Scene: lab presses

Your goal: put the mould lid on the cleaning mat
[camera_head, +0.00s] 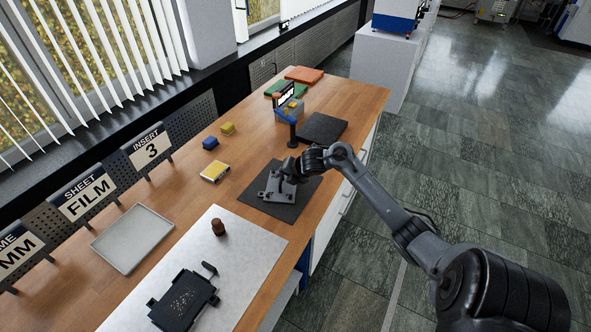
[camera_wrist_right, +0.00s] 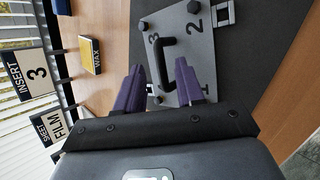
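The mould lid (camera_head: 272,190) is a grey plate with dark knobs and a black bar handle. It lies on a dark grey mat (camera_head: 298,208), which looks like the cleaning mat. In the right wrist view the lid (camera_wrist_right: 194,62) bears numbers, and its handle (camera_wrist_right: 165,62) stands up. My right gripper (camera_head: 281,177) is over the lid. Its purple fingers (camera_wrist_right: 160,80) are apart, one on each side of the handle's near end; I see no clear contact with the handle. My left gripper is in neither view.
A black mould part (camera_head: 183,302) and a brown knob (camera_head: 218,227) are on the pale metal sheet (camera_head: 240,245). A white tray (camera_head: 132,238), a yellow wax box (camera_head: 215,172) and a blue block (camera_head: 210,143) stand to the left. A black slab (camera_head: 323,129) lies behind.

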